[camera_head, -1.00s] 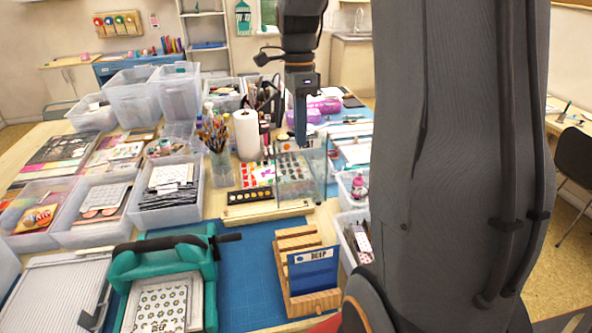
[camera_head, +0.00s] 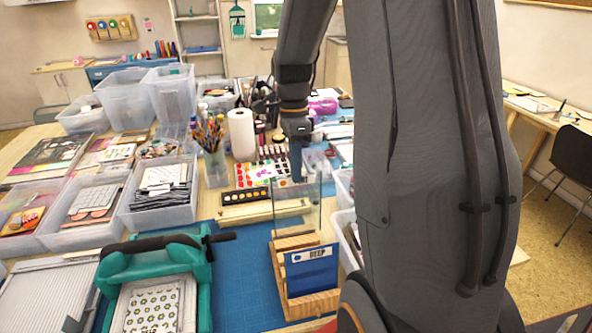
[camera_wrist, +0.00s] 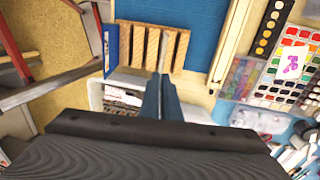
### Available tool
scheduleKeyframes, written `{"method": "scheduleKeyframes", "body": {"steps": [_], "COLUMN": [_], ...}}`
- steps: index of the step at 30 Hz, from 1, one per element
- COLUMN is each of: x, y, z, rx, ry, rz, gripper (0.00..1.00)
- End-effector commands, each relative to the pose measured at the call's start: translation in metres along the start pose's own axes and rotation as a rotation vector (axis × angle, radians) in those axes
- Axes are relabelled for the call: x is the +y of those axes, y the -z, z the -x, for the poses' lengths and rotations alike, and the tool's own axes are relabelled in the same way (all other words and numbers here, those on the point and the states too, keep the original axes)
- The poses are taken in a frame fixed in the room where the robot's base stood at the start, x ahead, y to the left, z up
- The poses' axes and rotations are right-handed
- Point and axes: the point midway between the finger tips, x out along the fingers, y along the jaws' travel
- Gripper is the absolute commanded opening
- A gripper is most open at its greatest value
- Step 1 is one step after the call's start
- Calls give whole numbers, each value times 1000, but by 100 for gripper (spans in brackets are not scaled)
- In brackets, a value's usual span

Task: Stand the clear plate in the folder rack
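The clear plate (camera_head: 308,205) hangs upright from my gripper (camera_head: 297,172), just behind and above the wooden folder rack (camera_head: 313,305). In the wrist view, my blue gripper fingers (camera_wrist: 160,98) are shut on the plate, which shows nearly edge-on (camera_wrist: 164,52). There it overlaps the slats of the rack (camera_wrist: 138,48); I cannot tell whether its lower edge is inside a slot. A blue folder marked DEEP (camera_head: 312,268) stands in the rack's front; its edge also shows in the wrist view (camera_wrist: 111,50).
The rack stands on a blue cutting mat (camera_head: 245,285). A teal die-cutting machine (camera_head: 205,272) is left of it. Behind are a strip of dark inkpads (camera_head: 245,196) and a cup of brushes (camera_head: 215,168). A clear bin (camera_head: 347,235) is close on the right.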

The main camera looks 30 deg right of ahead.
Motion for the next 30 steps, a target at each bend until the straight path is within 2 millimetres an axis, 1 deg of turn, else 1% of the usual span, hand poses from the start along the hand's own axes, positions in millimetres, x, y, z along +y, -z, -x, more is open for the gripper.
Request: {"method": "scheduleKeyframes", "body": {"steps": [8,30], "x": [1,0], "y": [0,0], "z": [6,-63], "rx": [0,0], "ry": [-6,-7], "rz": [0,0], "gripper": [0,0]}}
